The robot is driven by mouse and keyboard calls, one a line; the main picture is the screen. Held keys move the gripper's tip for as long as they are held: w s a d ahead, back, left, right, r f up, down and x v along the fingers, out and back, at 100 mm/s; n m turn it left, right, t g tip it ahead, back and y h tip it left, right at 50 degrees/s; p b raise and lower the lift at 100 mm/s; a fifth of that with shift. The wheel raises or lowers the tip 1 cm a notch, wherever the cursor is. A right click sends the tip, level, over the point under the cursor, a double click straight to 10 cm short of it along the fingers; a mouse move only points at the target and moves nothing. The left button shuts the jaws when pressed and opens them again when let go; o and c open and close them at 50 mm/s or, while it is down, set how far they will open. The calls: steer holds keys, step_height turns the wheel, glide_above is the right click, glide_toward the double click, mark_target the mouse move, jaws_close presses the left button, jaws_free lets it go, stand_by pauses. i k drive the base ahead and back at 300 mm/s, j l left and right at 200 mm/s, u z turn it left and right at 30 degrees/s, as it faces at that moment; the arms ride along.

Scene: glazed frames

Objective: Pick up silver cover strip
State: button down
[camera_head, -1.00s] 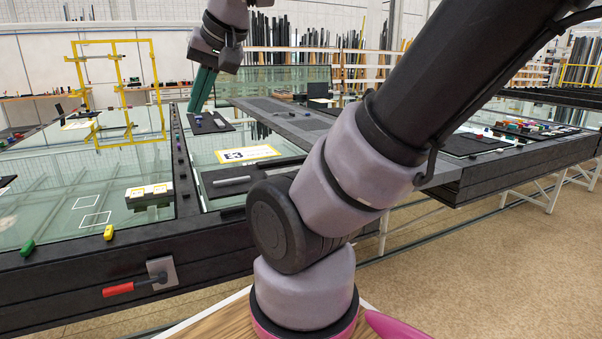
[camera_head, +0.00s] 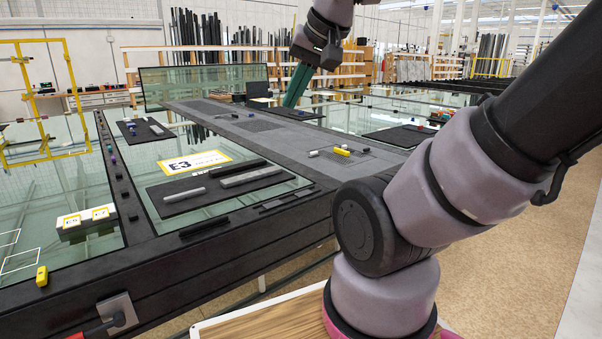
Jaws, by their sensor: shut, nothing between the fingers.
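Two silver-grey strips lie on a dark mat (camera_head: 160,209) on the glazed frame's glass: a short pale one (camera_head: 185,195) at the left and a longer, duller one (camera_head: 250,177) to its right. I cannot tell for sure which is the cover strip. A black strip (camera_head: 227,171) lies just behind the longer one. My gripper (camera_head: 291,104) has teal fingers pointing down. It is shut and empty, farther back and to the right of the mat, apart from both strips.
A yellow-bordered sign (camera_head: 195,162) lies behind the mat. A grey board (camera_head: 300,145) runs to its right with small blocks, including a yellow one (camera_head: 342,151). A yellow frame (camera_head: 72,110) stands at the left. My arm covers much of the right side.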

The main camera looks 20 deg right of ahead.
mark_target(241, 179)
steer(key=z, duration=0.2)
steer(key=i+l+u, duration=0.15)
steer(key=i, duration=0.3)
steer(key=i+l+u, duration=0.1)
steer(key=i+l, duration=0.3)
